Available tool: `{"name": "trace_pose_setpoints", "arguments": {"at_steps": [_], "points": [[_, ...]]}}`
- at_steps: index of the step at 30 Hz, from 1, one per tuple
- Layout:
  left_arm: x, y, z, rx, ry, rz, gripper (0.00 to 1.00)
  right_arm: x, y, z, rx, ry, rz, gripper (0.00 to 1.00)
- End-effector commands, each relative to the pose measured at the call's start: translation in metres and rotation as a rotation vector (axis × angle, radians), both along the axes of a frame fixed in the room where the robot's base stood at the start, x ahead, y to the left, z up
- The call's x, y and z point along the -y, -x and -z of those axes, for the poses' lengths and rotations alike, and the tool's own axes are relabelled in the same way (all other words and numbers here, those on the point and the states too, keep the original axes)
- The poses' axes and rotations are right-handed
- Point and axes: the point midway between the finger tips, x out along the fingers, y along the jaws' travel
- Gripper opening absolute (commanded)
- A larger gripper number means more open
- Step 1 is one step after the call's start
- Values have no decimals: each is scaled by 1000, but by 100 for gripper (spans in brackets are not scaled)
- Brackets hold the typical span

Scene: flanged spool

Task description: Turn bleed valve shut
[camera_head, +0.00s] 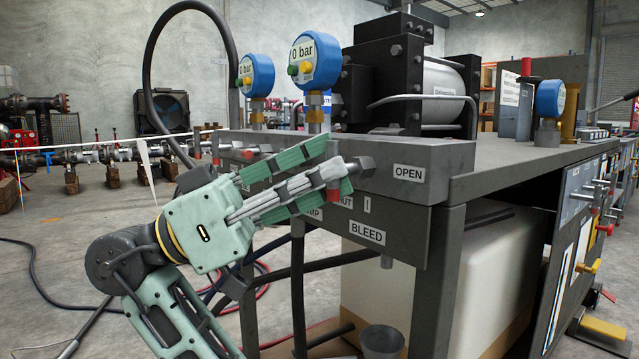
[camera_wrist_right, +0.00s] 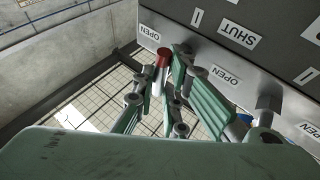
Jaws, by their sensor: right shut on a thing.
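The bleed valve handle (camera_head: 333,193) has a red grip, which shows just below my right gripper's fingers at the front of the dark block. My right gripper (camera_head: 338,165) is closed around the handle, and its green fingers cover most of the valve. In the right wrist view the red grip (camera_wrist_right: 162,60) stands between the fingers (camera_wrist_right: 163,85). The BLEED label (camera_head: 367,232) is below, and an OPEN label (camera_head: 408,172) is to the right. A SHUT label (camera_head: 341,199) is partly hidden by the fingers. My left gripper is not in view.
Blue gauges (camera_head: 315,60) reading 0 bar stand above the block. Another red-handled valve (camera_head: 250,153) is close behind my right gripper. A grey bucket (camera_head: 382,341) and a pale tank (camera_head: 440,270) are below the bench. Hoses (camera_head: 297,290) hang beneath the block.

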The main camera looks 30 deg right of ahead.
Motion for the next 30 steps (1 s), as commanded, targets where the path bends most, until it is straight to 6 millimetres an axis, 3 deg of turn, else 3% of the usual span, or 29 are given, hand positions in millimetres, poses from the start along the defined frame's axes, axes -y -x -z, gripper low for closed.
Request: {"name": "trace_pose_setpoints", "arguments": {"at_steps": [18,19,25,30], "points": [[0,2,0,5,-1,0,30,-1,1,1,48,-5,1,0],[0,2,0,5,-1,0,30,-1,1,1,48,-5,1,12],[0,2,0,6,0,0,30,0,0,0,46,-5,1,30],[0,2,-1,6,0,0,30,0,0,0,45,-5,0,30]]}}
